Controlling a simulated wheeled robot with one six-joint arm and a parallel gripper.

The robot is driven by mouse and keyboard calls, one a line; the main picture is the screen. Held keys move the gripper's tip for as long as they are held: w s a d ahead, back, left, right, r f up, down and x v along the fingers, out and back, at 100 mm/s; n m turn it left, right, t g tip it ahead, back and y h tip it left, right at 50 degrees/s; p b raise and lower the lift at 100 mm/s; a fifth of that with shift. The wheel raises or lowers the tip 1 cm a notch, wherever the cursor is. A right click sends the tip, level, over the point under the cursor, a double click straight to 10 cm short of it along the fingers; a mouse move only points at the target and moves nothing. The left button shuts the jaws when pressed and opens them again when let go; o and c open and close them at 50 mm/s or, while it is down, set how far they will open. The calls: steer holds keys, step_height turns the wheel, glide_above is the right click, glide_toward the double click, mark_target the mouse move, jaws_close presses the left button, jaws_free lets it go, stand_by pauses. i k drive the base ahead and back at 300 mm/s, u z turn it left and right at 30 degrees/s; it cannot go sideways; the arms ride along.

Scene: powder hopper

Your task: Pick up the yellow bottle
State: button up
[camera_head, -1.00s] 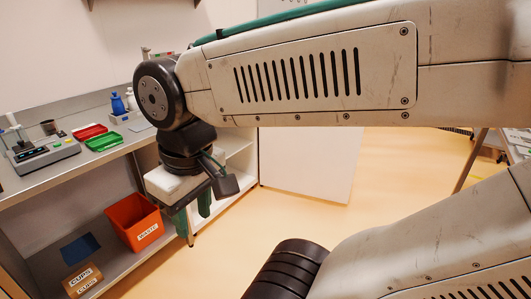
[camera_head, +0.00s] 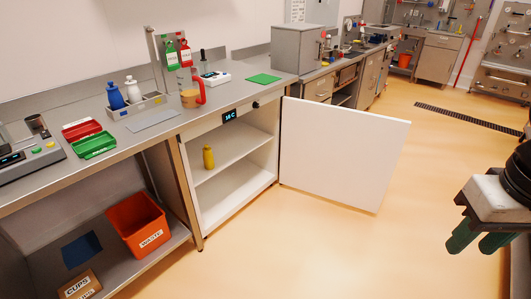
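The yellow bottle (camera_head: 208,157) stands upright on the upper shelf of an open white cabinet (camera_head: 235,152) under the counter. Nothing hides it. My gripper (camera_head: 482,238) is at the right edge of the view, over the floor and far from the bottle. Its two green fingers point down and are spread apart, with nothing seen between them.
The cabinet's white door (camera_head: 343,150) stands wide open to the right. An orange waste bin (camera_head: 138,222) is on the low shelf to the left. The counter (camera_head: 160,140) holds bottles, trays and a jug with a red handle. The floor (camera_head: 330,250) in front is clear.

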mark_target(208, 157)
steer(key=z, duration=0.15)
steer(key=i, duration=2.6)
steer(key=u, duration=0.9)
